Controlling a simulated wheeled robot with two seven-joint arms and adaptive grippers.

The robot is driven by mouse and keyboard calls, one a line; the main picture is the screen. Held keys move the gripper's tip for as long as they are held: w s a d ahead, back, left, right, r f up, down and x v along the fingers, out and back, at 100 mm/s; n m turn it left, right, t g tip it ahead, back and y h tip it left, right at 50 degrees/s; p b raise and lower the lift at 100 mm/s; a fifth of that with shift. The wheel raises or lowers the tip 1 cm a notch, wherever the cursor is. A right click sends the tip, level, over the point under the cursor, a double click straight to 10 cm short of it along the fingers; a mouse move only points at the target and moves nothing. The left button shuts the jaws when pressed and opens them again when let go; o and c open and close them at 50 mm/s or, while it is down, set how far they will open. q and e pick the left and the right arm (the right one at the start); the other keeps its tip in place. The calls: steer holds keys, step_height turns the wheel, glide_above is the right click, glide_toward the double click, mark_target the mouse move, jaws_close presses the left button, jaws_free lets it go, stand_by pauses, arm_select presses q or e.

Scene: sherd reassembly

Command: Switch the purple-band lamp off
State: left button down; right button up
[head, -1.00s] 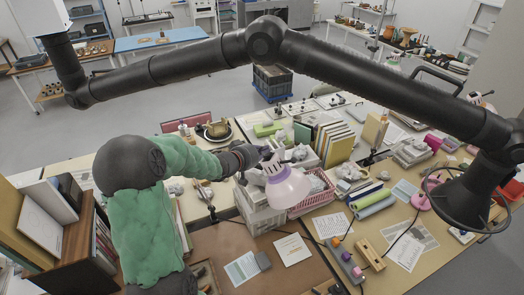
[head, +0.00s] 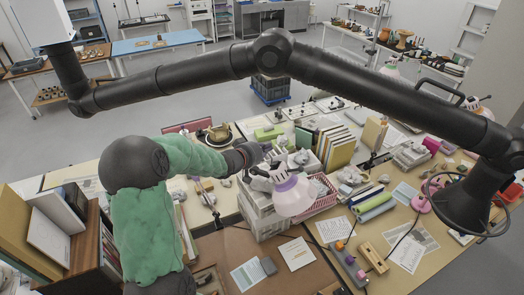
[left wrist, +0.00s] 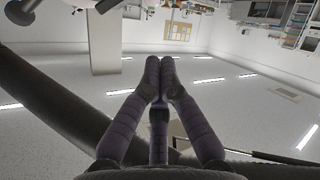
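A lamp with a pale lilac shade (head: 293,195) hangs over the desk in the middle of the head view, its opening facing down. Whether it is lit is hard to tell. A grey strip (head: 349,262) with small orange and purple knobs lies on the desk right of and below it. My left gripper (head: 268,151), on the green-sleeved arm, is just above and behind the lamp's shade; I cannot tell whether it touches it. In the left wrist view its fingers (left wrist: 160,68) are together, with nothing visible between them. My right gripper is not in view.
A pink basket (head: 322,199), upright books (head: 335,146) and a wooden block (head: 372,257) crowd the desk. Other pink-shaded lamps stand farther right. A large black jointed arm (head: 365,82) spans the upper view. Papers (head: 296,253) lie on the brown mat in front.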

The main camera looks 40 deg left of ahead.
arm_select(q)
steer(key=s+a+r, duration=0.3)
steer(key=s+r, duration=0.3)
steer(key=s, duration=0.1)
steer(key=shift+s+r, duration=0.25)
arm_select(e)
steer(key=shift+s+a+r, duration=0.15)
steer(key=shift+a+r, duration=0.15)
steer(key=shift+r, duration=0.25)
arm_select(q)
steer(key=shift+d, duration=0.15)
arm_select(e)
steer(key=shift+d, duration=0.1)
